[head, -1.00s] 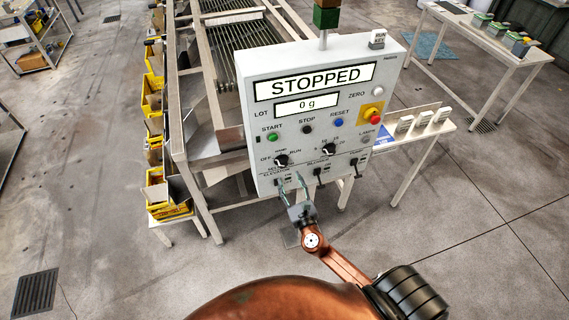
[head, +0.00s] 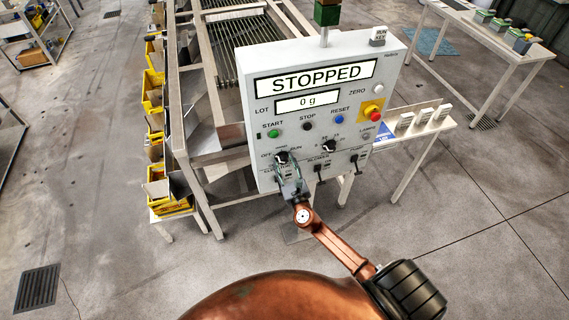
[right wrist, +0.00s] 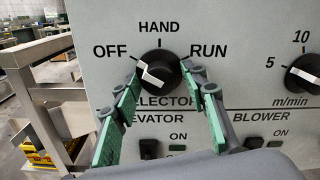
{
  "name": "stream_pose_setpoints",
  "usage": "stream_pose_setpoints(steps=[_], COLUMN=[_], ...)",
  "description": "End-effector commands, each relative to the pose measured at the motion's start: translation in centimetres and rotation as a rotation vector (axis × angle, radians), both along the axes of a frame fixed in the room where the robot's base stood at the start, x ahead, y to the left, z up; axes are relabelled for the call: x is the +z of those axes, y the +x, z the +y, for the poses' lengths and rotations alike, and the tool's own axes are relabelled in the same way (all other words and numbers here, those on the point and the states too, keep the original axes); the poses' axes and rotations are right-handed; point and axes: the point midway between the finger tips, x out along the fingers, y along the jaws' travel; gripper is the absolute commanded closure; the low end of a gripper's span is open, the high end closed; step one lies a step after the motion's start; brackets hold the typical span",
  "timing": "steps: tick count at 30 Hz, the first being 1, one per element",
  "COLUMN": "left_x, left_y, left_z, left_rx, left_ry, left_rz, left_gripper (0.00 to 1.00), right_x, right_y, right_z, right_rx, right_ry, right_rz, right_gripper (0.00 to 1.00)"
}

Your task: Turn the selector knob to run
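The selector knob (head: 281,157) is black with a white pointer, low on the left of the grey control panel (head: 368,70). In the right wrist view the knob (right wrist: 160,71) sits below HAND, between OFF and RUN, and its white pointer is turned toward the OFF side. My right gripper (head: 287,170) is at the knob from below. In the right wrist view its two green-padded fingers (right wrist: 162,80) are apart, their tips on either side of the knob; I cannot tell whether they touch it. My left gripper is not in view.
The display (head: 314,81) reads STOPPED. A second knob (head: 328,146) is to the right, with toggle switches below and buttons above. A red emergency button (head: 374,113) is at the panel's right. The roller machine stands behind; floor in front is clear.

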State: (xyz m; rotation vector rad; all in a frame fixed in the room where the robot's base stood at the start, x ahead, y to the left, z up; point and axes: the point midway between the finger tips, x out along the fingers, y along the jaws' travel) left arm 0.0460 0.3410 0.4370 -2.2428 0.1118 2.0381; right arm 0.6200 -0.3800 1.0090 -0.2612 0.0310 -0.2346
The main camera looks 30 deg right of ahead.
Motion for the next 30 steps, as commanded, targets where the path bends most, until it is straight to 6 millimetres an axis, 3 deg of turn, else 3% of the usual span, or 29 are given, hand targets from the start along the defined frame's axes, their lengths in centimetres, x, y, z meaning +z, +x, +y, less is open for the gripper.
stream_pose_setpoints(steps=[15, 30], left_x=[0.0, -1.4], left_y=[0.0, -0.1], left_z=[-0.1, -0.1], left_rx=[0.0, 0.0], left_ry=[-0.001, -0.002], left_rz=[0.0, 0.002], left_gripper=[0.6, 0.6], right_x=[0.0, -0.2], right_y=[0.0, 0.0], right_z=[0.0, 0.0], right_rx=[0.0, 0.0], right_ry=[0.001, 0.137], right_rz=[0.0, -0.034], right_gripper=[0.97, 0.98])
